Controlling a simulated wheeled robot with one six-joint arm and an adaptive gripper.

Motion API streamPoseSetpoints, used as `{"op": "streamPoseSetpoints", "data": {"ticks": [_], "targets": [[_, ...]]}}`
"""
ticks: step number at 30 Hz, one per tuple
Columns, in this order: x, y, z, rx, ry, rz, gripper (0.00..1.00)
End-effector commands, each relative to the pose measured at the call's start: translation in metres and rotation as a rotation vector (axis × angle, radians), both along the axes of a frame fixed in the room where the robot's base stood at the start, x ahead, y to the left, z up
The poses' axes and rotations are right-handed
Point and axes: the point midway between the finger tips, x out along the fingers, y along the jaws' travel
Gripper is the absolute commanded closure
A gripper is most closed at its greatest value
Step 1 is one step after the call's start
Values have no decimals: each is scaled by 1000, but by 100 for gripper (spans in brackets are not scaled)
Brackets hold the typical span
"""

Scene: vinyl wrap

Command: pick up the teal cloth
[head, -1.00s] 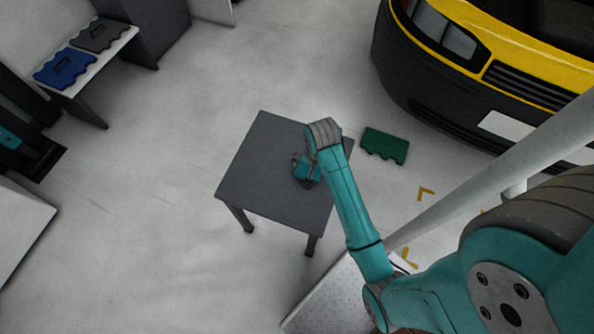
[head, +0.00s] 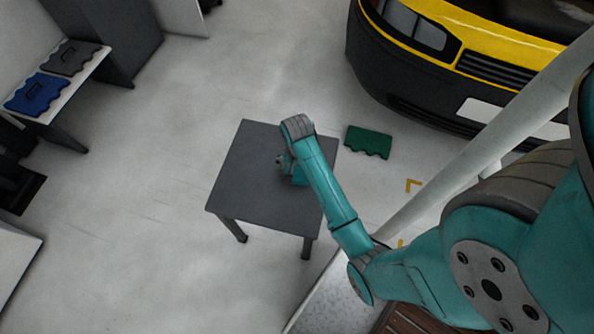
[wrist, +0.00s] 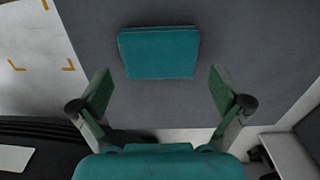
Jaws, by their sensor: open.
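The teal cloth (wrist: 159,52) is a folded, nearly rectangular pad lying flat on the dark grey table (head: 245,180). In the wrist view it sits at the upper middle, just beyond my fingertips and centred between their lines. My gripper (wrist: 161,84) is open and empty, one green-padded finger on each side, with bare tabletop between them. In the head view my arm reaches over the table's right part and hides much of the gripper. A small teal patch shows beside the arm there; I cannot tell whether it is cloth or gripper.
A green wavy-edged pad (head: 369,142) lies on the floor right of the table. A yellow and black vehicle (head: 450,70) stands at upper right. Blue (head: 36,94) and grey (head: 70,57) pads lie on a bench at left. The table's left part is clear.

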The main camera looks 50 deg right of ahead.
Motion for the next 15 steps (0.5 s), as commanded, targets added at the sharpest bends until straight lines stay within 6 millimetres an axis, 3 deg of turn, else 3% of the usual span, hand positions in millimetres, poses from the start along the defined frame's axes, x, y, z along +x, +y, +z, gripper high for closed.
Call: {"op": "streamPoseSetpoints", "data": {"ticks": [6,15], "targets": [[-1,-1,-29,1,3,0,0],[0,-2,-36,0,0,0,0]]}}
